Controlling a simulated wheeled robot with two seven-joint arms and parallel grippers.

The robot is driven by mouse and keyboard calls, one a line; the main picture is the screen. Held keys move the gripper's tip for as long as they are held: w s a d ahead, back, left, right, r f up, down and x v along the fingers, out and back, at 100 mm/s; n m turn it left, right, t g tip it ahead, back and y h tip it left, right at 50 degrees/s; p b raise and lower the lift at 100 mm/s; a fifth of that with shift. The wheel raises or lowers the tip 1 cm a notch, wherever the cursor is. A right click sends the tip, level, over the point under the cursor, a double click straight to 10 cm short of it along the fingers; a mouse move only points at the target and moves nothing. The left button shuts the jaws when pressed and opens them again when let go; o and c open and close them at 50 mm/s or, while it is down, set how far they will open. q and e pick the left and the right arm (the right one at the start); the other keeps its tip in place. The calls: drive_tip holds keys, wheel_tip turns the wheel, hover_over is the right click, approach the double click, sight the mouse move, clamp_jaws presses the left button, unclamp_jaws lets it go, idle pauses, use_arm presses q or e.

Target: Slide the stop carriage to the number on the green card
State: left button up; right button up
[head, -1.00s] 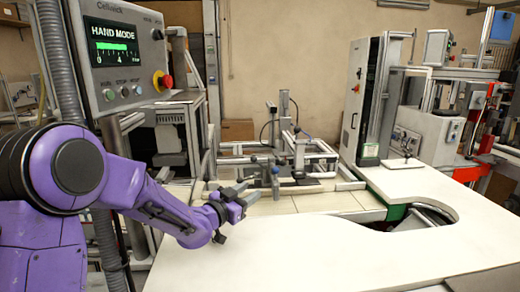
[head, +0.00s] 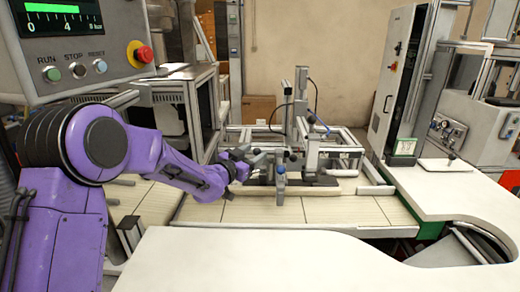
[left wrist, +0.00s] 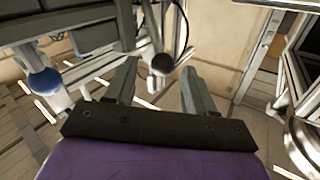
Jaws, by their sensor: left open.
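A grey upright post with a blue collar (head: 281,180), which looks like part of the stop carriage, stands at the front of the rail frame. My left gripper (head: 262,156) is open, just left of and close to this post. In the left wrist view a dark round knob (left wrist: 160,65) shows between the open fingers, with no visible grip on it. A blue knob (left wrist: 45,82) is off to the left there. My right gripper is out of view.
The aluminium rail frame (head: 340,146) stands behind the post on the tiled bench. A control panel (head: 75,62) hangs at the upper left, above my left arm. The white tabletop (head: 270,262) in front is clear. A curved cut-out (head: 450,246) lies at the right.

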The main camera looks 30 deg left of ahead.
use_arm(q)
hover_over(271, 165)
drive_tip(key=s+a, duration=0.3)
drive_tip(key=shift+w+d+f, duration=0.1)
drive_tip(key=shift+d+f, duration=0.05)
drive_tip(key=shift+d, duration=0.05)
clamp_jaws()
drive_tip(key=shift+w+d, duration=0.25)
drive_tip(key=shift+d, duration=0.25)
drive_tip(key=shift+w+d, duration=0.2)
drive_tip(key=shift+d, duration=0.25)
unclamp_jaws()
drive_tip(key=shift+a, duration=0.1)
